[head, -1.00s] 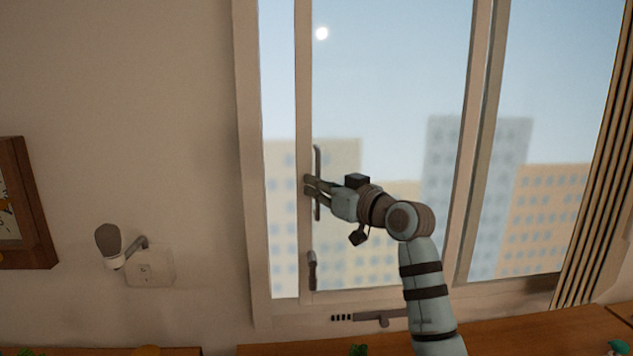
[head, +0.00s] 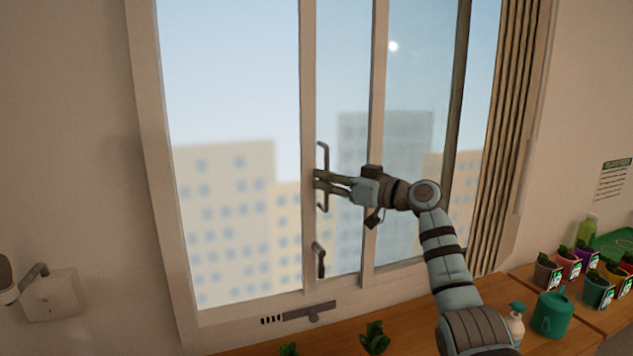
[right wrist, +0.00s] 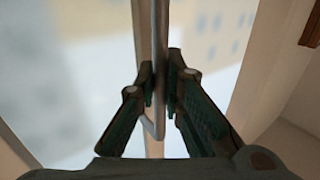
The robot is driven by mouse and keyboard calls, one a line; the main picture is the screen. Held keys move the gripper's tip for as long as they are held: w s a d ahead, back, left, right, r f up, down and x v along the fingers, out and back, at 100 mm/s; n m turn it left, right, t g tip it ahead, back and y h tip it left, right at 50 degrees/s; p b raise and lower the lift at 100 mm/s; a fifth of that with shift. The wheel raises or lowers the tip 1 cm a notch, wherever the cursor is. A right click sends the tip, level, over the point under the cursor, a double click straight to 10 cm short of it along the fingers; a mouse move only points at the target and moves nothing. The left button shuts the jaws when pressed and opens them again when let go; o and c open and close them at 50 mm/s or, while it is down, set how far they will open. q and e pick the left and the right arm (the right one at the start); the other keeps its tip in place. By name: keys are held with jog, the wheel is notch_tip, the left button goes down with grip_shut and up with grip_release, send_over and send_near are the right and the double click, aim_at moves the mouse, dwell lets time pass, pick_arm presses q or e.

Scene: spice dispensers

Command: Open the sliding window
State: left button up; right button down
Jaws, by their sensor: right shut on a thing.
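The sliding window pane's left upright (head: 308,110) stands near the middle of the window in the head view, with a wide open gap to its left. A vertical bar handle (head: 322,152) is fixed on that upright. My right gripper (head: 319,181) is shut on the handle, its fingers on either side of the bar. The right wrist view shows the handle (right wrist: 160,60) running between the two fingertips. A small dark latch (head: 319,260) sits lower on the same upright. My left gripper is not in view.
A fixed frame post (head: 376,130) stands right of the handle, with gathered blinds (head: 500,140) further right. Below the window a wooden counter (head: 350,330) holds potted plants (head: 375,338), a teal watering can (head: 552,314) and a spray bottle (head: 515,325). A wall lamp's outlet plate (head: 50,296) is at left.

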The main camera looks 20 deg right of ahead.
jog(key=c, duration=1.7)
grip_release()
jog(key=v, duration=1.2)
jog(key=shift+a, duration=0.1)
